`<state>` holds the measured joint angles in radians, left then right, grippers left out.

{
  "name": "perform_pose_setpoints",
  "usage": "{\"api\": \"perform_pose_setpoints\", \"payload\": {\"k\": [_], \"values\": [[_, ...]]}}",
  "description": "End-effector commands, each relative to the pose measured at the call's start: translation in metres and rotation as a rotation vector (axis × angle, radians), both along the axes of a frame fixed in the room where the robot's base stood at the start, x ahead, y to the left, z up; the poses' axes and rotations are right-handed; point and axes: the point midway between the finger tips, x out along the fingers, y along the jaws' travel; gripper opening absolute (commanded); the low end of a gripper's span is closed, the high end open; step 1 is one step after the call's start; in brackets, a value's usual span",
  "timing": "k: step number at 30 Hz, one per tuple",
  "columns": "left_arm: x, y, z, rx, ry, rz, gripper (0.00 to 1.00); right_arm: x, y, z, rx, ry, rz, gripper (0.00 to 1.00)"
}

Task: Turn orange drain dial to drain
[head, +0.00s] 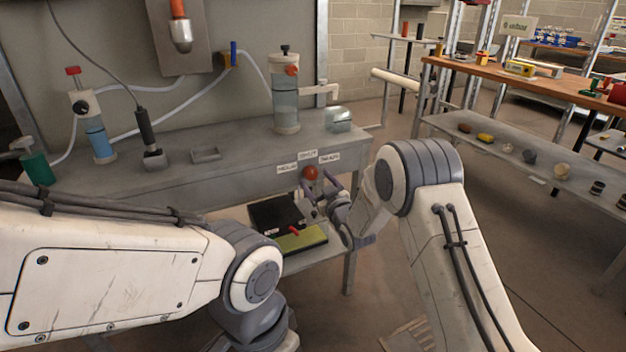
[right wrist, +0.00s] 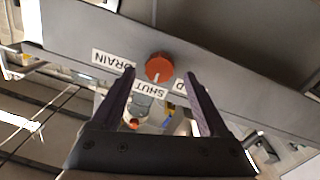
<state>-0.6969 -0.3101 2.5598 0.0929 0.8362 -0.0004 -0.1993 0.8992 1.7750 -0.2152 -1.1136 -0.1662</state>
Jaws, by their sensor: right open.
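The orange drain dial (head: 310,173) is on the front edge of the grey bench, below its labels. In the right wrist view the dial (right wrist: 159,67) shows round and upside down, its white mark pointing to the SHUT label (right wrist: 149,89). The DRAIN label (right wrist: 113,60) is at its left there; a third label is partly hidden by a finger. My right gripper (head: 331,188) is open and empty in front of the dial. In the wrist view its dark fingers frame the dial from both sides; contact cannot be told. My left gripper is out of view.
The grey bench (head: 232,168) carries a clear cylinder (head: 285,100), a blue-filled tube (head: 98,138) and hoses. A black box (head: 277,213) and a yellow-green tray (head: 303,240) are below the dial. A wooden-topped table (head: 520,82) stands at right.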

Motion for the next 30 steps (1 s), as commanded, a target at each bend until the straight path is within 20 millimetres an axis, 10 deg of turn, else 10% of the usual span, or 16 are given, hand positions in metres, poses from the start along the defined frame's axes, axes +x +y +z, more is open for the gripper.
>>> {"api": "perform_pose_setpoints", "payload": {"k": [17,23,30], "values": [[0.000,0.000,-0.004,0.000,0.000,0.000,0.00,0.025,0.010,0.000,0.000,0.002,-0.001,0.78],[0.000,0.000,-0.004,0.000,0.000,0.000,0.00,0.025,0.010,0.000,0.001,0.001,0.000,0.05],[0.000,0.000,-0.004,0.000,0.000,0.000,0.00,0.025,0.010,0.000,0.011,0.005,0.000,0.00]]}}
